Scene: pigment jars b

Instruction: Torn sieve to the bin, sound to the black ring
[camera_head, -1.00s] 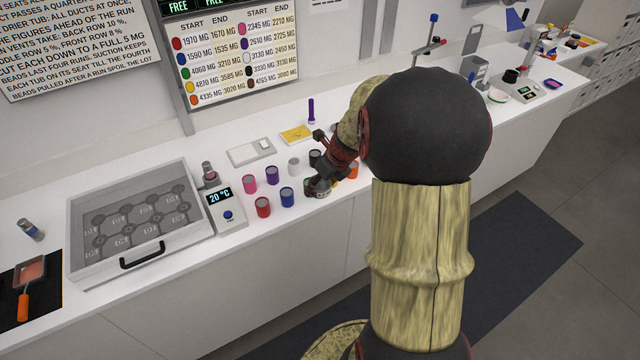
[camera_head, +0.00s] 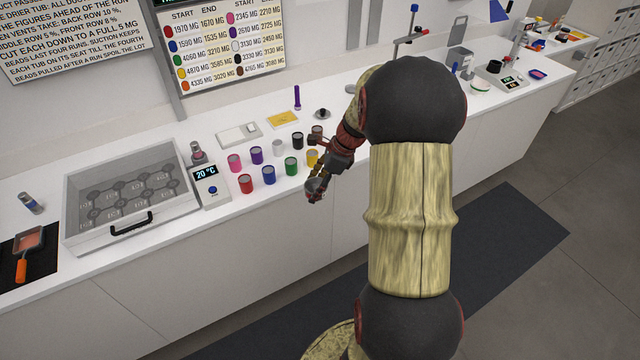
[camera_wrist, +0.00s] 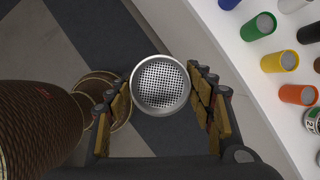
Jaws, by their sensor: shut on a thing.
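My gripper (camera_head: 316,188) is shut on a round metal sieve (camera_wrist: 160,86), one finger on each side of its rim. The wrist view looks into its mesh, where the holes look even and I see no tear. In the head view the sieve (camera_head: 314,184) is small and partly covered by the fingers. It is held in front of the counter's edge, with floor below it in the wrist view. I cannot make out a bin or a black ring for certain in either view.
The white counter (camera_head: 150,238) holds several coloured jars, including green (camera_head: 291,167), blue (camera_head: 269,175) and yellow (camera_head: 312,158). An orange jar (camera_wrist: 298,95) shows in the wrist view. A glass-topped drawer (camera_head: 128,196) and a display unit (camera_head: 208,185) stand left.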

